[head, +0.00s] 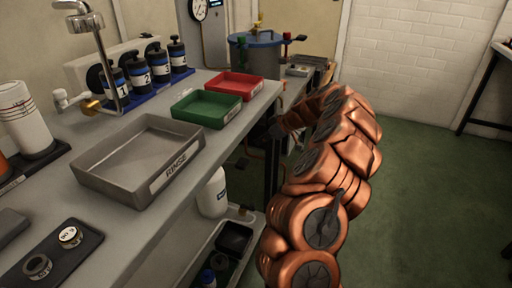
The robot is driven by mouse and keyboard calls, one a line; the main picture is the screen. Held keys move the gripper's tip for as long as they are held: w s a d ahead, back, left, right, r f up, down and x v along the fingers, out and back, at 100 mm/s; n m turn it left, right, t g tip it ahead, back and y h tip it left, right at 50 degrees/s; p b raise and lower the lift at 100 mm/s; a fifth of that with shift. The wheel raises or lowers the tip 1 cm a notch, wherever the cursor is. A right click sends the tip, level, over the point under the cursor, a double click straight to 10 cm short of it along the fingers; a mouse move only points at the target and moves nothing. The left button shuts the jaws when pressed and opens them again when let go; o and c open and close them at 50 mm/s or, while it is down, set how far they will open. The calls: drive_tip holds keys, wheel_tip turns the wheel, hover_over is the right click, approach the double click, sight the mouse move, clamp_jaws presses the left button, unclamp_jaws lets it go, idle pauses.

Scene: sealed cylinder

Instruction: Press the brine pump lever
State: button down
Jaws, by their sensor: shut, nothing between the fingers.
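My gripper (275,130) is the dark tip at the end of my copper arm, beside the bench's right edge. It is small, dark and partly hidden, and looks shut and empty. I cannot identify the brine pump lever with certainty. A small dark fitting (241,163) shows below the bench edge, left of and lower than my gripper; I cannot tell whether it is the lever. Several numbered blue-and-black pump bottles (139,74) stand at the back of the bench. I cannot see my gripper touching anything.
The bench (180,198) carries a grey rinse tray (111,187), a green tray (204,117) and a red tray (241,91). A lidded metal vessel (257,55) stands beyond. A white bottle (213,196) stands on the lower shelf. The green floor (428,190) on the right is clear.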

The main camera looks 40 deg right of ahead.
drive_tip(key=b, duration=0.2)
hover_over(241, 161)
drive_tip(key=s+d, duration=0.1)
drive_tip(key=s, duration=0.1)
wheel_tip(241, 161, down, 7)
drive_tip(key=shift+s+r, duration=0.15)
drive_tip(key=shift+r, duration=0.05)
wheel_tip(241, 161, down, 2)
drive_tip(key=shift+d+f, duration=0.1)
drive_tip(key=shift+f+b, duration=0.3)
drive_tip(key=shift+f, duration=0.4)
